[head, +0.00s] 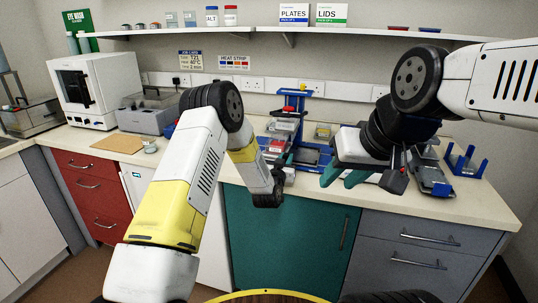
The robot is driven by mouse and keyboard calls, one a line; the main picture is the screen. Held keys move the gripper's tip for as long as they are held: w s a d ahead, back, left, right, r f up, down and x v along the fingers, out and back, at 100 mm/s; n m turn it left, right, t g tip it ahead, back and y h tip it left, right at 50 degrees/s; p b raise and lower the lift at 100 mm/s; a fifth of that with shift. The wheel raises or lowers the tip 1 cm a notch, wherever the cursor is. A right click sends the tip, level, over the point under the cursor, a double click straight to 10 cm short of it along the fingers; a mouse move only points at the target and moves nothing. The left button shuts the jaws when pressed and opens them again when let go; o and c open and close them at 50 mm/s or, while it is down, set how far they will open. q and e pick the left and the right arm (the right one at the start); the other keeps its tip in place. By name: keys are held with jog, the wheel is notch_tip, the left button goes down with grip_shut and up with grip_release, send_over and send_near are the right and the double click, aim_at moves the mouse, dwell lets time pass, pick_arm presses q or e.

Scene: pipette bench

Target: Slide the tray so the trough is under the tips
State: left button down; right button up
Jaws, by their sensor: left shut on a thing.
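A blue stand (294,98) rises on the bench, with grey and red parts low on it. The tips are too small to make out. The blue tray (311,153) lies at its foot, partly hidden by my grippers. I cannot clearly pick out the trough. My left gripper (284,161) is at the tray's left front, shut, with teal fingers; its grip point is mostly hidden. My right gripper (343,177) is above the bench's front edge, right of the tray, with its teal fingers apart and nothing seen between them.
A grey device (430,174) and a blue rack (463,162) stand at the right. A grey bath (147,113) and a white cabinet (86,90) stand at the left. A tan board (118,144) lies flat near them. A shelf (260,33) runs above.

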pick_arm(q)
jog(key=d, duration=0.1)
jog(key=s+d, duration=0.1)
jog(key=d, duration=0.2)
jog(key=shift+s+d, duration=0.25)
jog(key=c, duration=1.3)
grip_release()
jog(key=shift+d, duration=0.15)
jog(key=shift+s+a, duration=0.25)
jog(key=shift+s, duration=0.1)
jog(key=v, duration=0.7)
jog(key=shift+r, duration=0.1)
